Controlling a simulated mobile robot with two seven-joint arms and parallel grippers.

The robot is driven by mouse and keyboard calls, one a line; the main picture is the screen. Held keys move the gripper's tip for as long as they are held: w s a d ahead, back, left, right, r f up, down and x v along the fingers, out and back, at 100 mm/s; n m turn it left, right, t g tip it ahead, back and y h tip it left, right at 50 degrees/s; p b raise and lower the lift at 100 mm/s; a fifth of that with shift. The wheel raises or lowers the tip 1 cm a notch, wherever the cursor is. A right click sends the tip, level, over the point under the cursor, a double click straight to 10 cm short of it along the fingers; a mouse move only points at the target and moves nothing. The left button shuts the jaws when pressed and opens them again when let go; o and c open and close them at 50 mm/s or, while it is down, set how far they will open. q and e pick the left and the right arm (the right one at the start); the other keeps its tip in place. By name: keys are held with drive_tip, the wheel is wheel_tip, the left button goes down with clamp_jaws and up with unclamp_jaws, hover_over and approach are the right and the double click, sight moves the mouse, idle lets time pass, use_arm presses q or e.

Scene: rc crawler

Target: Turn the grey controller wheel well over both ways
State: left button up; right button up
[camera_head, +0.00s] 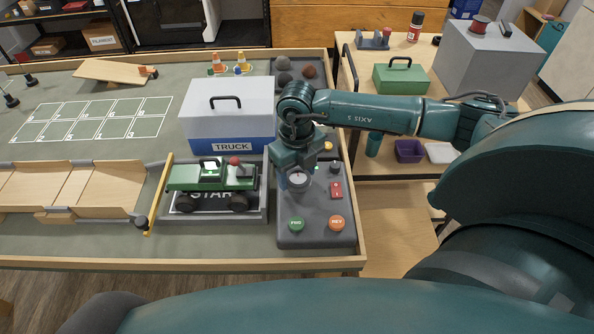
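The grey controller (317,233) is a dark box at the right end of the table, with a green FWD button (296,224), an orange REV button (337,223) and a red switch (336,190). Its grey wheel (299,181) shows as a pale disc on the controller's upper left part. My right gripper (292,180) points down at the wheel and partly covers it. I cannot tell whether the fingers touch the wheel or how far apart they are. The green crawler truck (212,180) stands on the START pad (176,215), left of the controller. My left gripper is out of view.
A white and blue TRUCK box (231,110) stands behind the crawler. A yellow-edged gate bar (158,195) and wooden ramps (105,186) lie to the left. Small cones (217,65) and rocks (283,79) are at the back. A side table (388,103) stands right.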

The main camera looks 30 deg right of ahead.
drive_tip(key=c, duration=0.6)
